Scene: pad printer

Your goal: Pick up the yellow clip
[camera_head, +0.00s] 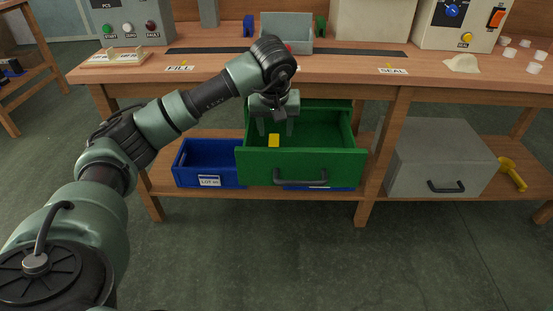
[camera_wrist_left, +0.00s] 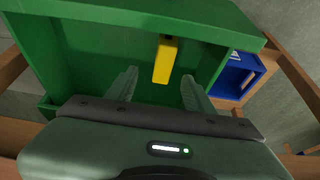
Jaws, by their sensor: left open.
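The yellow clip (camera_head: 274,140) lies in the open green drawer (camera_head: 300,164), near its left front part. In the left wrist view the yellow clip (camera_wrist_left: 165,60) shows ahead of my fingers, close to the drawer's wall (camera_wrist_left: 100,10). My left gripper (camera_head: 275,132) points down into the drawer, above and behind the clip. Whether the fingertips are level with the clip is hard to tell. My right gripper is not in view.
A blue bin (camera_head: 208,170) stands on the lower shelf left of the drawer. A grey drawer unit (camera_head: 440,158) and a yellow tool (camera_head: 511,172) are at the right. The wooden tabletop (camera_head: 345,66) runs above the drawer, behind my left wrist.

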